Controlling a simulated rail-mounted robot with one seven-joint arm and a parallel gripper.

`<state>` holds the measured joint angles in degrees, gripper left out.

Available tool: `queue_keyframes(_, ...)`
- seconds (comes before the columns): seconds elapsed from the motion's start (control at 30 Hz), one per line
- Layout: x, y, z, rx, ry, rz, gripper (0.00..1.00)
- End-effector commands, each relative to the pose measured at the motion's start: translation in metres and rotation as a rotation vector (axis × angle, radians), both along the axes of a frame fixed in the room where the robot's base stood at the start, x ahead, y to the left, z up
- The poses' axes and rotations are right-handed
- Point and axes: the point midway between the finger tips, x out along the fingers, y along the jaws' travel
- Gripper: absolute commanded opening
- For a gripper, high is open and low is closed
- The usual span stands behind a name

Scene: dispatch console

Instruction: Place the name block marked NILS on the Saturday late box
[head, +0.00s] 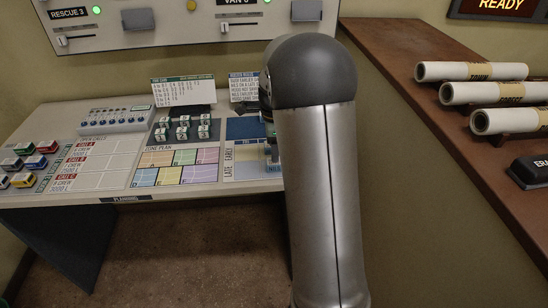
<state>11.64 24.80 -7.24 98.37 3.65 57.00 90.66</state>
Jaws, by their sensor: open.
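Several small dark blocks with pale and green faces (184,129) stand in rows on the console, left of centre. Their lettering is too small to read, so I cannot tell which is marked NILS. To their right is a board with LATE and EARLY labels (228,166) and a dark blue upper part (246,128). My arm covers its right side, and I cannot make out which box is Saturday late. My arm stands upright in front of the console's right end. My gripper is hidden behind it; only small dark parts show at the arm's left edge.
A coloured zone plan (178,167) lies below the blocks. Coloured vehicle pieces (37,162) stand at the far left by an open calls sheet (97,164). Two upright cards (184,91) stand at the back. Rolled papers (470,71) lie on the brown shelf at right.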

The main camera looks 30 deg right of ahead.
Motion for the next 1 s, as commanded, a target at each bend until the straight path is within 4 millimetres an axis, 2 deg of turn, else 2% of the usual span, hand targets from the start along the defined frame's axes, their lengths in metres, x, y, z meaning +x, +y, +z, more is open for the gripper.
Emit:
queue_keyframes(0.1, 0.001, 0.000, 0.026, -0.001, -0.003, 0.000, 0.54)
queue_keyframes(0.3, 0.000, 0.000, 0.056, -0.001, -0.002, 0.000, 0.54)
queue_keyframes(0.53, -0.002, 0.002, 0.067, 0.001, 0.000, 0.014, 0.54)
queue_keyframes(0.63, -0.017, 0.018, 0.072, 0.007, -0.006, 0.137, 0.54)
queue_keyframes(0.67, -0.026, 0.027, 0.073, 0.011, -0.007, 0.204, 0.54)
queue_keyframes(0.77, -0.069, 0.064, 0.077, 0.020, -0.020, 0.529, 0.54)
queue_keyframes(0.9, -0.147, 0.116, 0.069, 0.013, -0.038, 1.091, 0.54)
queue_keyframes(1.0, -0.200, 0.141, 0.056, 0.000, -0.042, 1.451, 0.54)
